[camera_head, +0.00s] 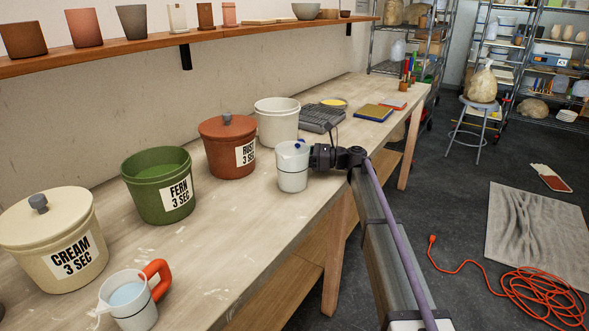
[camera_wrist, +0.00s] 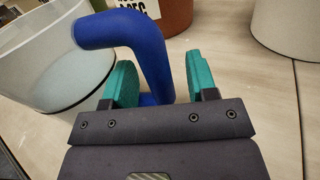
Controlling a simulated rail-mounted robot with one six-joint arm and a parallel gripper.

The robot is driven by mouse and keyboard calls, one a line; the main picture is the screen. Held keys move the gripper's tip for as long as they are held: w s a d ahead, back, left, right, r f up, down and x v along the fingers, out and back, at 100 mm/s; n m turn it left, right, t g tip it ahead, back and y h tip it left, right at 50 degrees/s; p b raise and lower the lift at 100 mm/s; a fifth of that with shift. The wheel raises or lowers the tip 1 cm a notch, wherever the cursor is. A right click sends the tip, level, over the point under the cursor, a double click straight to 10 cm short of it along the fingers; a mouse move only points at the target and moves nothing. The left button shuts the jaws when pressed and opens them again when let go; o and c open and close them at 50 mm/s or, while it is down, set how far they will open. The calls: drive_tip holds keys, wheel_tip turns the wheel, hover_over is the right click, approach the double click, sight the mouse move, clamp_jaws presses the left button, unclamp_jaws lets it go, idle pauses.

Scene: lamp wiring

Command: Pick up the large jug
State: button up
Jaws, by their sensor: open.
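A whitish translucent jug (camera_head: 292,178) stands upright on the workbench, in front of the white bucket. Its thick blue handle (camera_wrist: 120,30) is clear in the wrist view, with the jug's wall (camera_wrist: 45,75) at the left. My gripper (camera_wrist: 158,80) is open, its two teal fingers on either side of the handle's lower part, not closed on it. In the head view my gripper (camera_head: 314,157) is at the jug's right side. A second jug (camera_head: 133,306) with an orange handle (camera_head: 160,276) and pale blue liquid stands at the front left. I cannot tell which is larger.
Cream (camera_head: 55,245), green (camera_head: 160,190), rust (camera_head: 228,150) and white (camera_head: 277,125) buckets line the bench (camera_head: 215,240) along the wall. A keyboard-like grey item (camera_head: 321,118) lies behind the jug. A shelf (camera_head: 150,45) with pots runs above.

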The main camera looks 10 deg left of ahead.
clamp_jaws()
idle(0.3)
idle(0.3)
